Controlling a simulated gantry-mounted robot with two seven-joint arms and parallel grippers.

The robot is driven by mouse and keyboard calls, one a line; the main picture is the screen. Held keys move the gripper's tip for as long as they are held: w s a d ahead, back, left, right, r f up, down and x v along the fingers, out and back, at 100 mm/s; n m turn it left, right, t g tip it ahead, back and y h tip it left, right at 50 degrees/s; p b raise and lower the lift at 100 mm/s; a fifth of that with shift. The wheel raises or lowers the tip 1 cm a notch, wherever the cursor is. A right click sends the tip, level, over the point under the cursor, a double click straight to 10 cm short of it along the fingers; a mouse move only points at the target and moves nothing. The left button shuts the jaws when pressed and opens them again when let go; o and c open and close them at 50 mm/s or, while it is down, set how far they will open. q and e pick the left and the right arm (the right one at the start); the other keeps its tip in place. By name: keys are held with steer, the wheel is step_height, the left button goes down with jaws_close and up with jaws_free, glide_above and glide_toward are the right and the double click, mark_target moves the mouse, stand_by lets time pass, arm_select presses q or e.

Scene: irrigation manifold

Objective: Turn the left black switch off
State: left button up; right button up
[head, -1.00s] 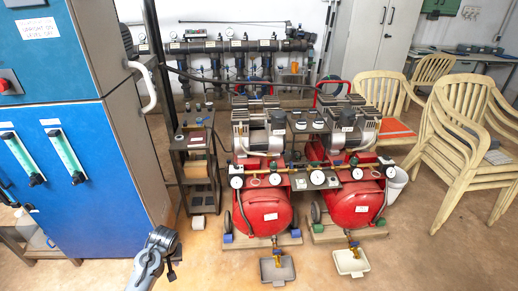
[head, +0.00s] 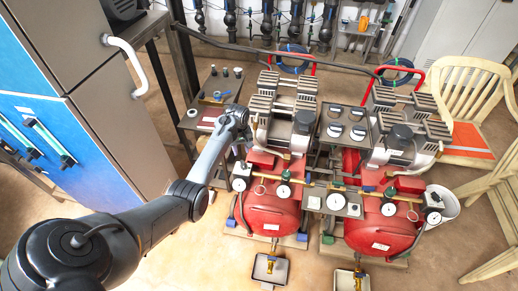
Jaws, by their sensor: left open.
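My left arm reaches in from the lower left. Its gripper (head: 238,117) is open, beside the left side of the left compressor (head: 275,205) and in front of the small stand. The fingertips are small and partly merge with the dark machine parts behind them. I cannot tell whether they touch anything. A panel (head: 345,121) between the two compressors carries several round dark-and-pale controls. Several small dark knobs also stand on top of the small stand (head: 218,88) at the left. I cannot tell which of these is the left black switch. My right gripper is out of view.
A second red compressor (head: 385,225) stands at right. Brass pipework and gauges cross in front of both. Cream chairs (head: 480,95) are at the right. Pipes run along the back.

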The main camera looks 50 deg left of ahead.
arm_select(q)
steer(key=b, duration=0.2)
glide_above(243, 165)
steer(key=f, duration=0.5)
steer(key=shift+s+d, duration=0.15)
steer(key=shift+s, duration=0.1)
steer(key=f+b, duration=0.1)
steer(key=f, duration=0.1)
steer(key=f+b, duration=0.1)
steer(key=f, duration=0.1)
steer(key=shift+w+f+b, duration=0.2)
steer(key=shift+f+b, duration=0.1)
steer(key=shift+b, duration=0.05)
steer(key=shift+f, duration=0.6)
jaws_close()
